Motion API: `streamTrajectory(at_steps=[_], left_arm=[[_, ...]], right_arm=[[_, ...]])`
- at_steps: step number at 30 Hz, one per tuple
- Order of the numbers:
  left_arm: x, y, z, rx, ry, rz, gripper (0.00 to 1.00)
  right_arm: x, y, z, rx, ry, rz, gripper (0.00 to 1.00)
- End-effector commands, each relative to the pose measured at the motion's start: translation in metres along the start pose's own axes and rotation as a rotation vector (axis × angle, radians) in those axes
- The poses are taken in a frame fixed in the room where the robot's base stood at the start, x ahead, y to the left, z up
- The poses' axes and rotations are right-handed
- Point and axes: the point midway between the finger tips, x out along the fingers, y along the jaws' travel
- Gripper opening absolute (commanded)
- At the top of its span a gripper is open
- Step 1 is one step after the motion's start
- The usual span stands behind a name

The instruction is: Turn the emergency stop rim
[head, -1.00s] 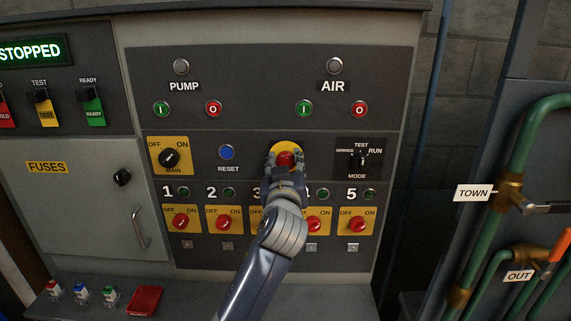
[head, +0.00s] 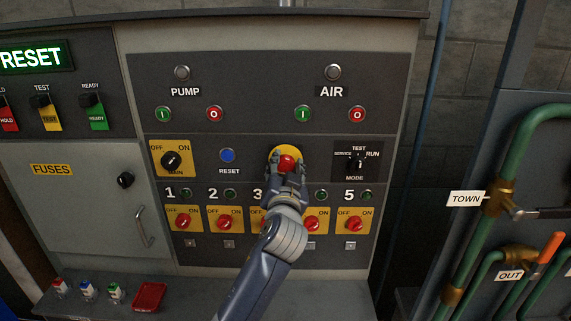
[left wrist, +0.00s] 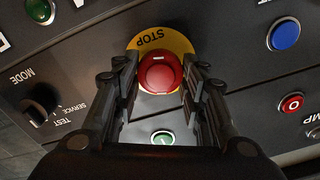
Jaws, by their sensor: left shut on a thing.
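The red emergency stop button (head: 286,163) sits on a round yellow plate (head: 284,149) in the middle of the control panel. In the left wrist view the red button (left wrist: 160,73) shows between my fingers, with the yellow plate (left wrist: 166,38) marked STOP behind it. My left gripper (head: 287,168) is shut on the button's rim, one finger on each side; it also shows in the left wrist view (left wrist: 160,85). My right gripper is not in view.
A blue RESET button (head: 227,155) is left of the stop and a MODE switch (head: 357,161) is right of it. Red OFF/ON switches (head: 224,222) line the row below, partly hidden by my arm. The display (head: 32,57) reads RESET.

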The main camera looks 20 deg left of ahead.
Motion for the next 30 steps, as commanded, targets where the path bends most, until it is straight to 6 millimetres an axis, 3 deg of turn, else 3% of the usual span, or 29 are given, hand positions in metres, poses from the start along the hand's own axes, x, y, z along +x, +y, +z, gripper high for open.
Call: streamTrajectory(at_steps=[18, 19, 21, 30], left_arm=[[0.0002, -0.0005, -0.0009, 0.046, 0.002, -0.001, 0.15], [0.0002, -0.0005, -0.0009, 0.045, 0.003, -0.001, 0.45], [0.0002, -0.0005, -0.0009, 0.045, 0.002, -0.001, 0.59], [-0.0001, -0.0001, -0.0005, 0.045, 0.002, -0.001, 0.59]], right_arm=[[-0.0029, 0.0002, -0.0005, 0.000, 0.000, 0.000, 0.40], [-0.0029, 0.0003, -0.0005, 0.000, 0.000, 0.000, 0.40], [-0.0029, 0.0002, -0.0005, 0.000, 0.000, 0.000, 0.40], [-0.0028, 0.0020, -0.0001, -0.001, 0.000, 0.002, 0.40]])
